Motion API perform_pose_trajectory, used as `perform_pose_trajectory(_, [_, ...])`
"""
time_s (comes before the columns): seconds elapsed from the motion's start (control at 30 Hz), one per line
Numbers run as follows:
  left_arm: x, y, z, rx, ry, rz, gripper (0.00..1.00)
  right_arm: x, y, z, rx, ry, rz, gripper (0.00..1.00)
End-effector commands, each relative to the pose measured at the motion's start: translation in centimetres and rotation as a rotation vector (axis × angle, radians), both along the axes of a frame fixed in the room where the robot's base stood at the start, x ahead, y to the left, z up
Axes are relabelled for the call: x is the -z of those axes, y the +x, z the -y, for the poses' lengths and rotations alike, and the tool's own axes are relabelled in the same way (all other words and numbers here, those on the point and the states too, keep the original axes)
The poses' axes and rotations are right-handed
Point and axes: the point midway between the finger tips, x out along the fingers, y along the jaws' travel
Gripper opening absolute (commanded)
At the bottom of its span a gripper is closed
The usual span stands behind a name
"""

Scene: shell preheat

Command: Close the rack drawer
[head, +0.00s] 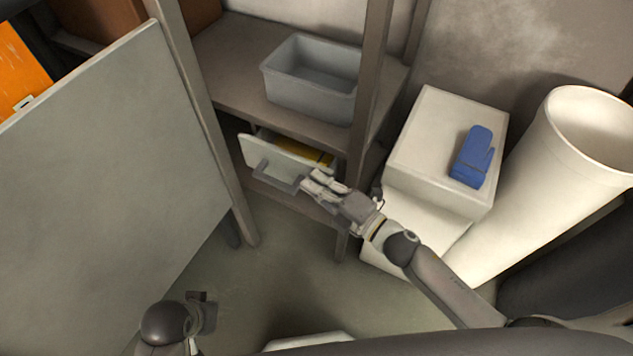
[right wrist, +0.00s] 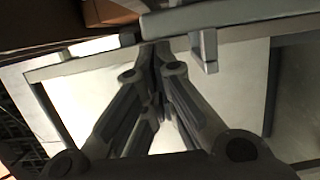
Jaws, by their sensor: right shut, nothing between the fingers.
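The rack drawer (head: 262,154) is partly open under the rack's upper shelf, its pale front standing out from the frame. A grey bar handle (head: 277,178) is on its front, and something yellow (head: 305,151) lies inside. My right gripper (head: 312,181) is shut and empty, close to the right end of the drawer front and handle; I cannot tell whether it touches. In the right wrist view the closed fingertips (right wrist: 154,47) are beside a grey bar (right wrist: 235,22) that looks like the handle.
A grey bin (head: 310,95) stands on the rack shelf above the drawer. A large grey panel (head: 110,165) is to the left. White boxes (head: 430,140) with a blue mitt (head: 473,158) on top and a tall white cylinder (head: 545,190) are right.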

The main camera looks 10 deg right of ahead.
Motion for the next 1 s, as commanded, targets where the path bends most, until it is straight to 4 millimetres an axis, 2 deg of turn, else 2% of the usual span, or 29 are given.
perform_pose_trajectory(0.17, [0.3, -0.3, -0.1, 0.000, 0.002, -0.009, 0.00, 0.1, 0.4, 0.3, 0.000, -0.002, 0.001, 0.00])
perform_pose_trajectory(0.47, [0.0, -0.5, -0.1, 0.000, 0.002, -0.012, 0.00, 0.0, 3.8, 2.8, 0.003, -0.003, 0.001, 0.00])
perform_pose_trajectory(1.0, [-0.4, 0.1, -0.1, 0.000, 0.002, 0.004, 0.00, -0.1, 4.0, 3.0, 0.007, -0.002, 0.002, 0.00])
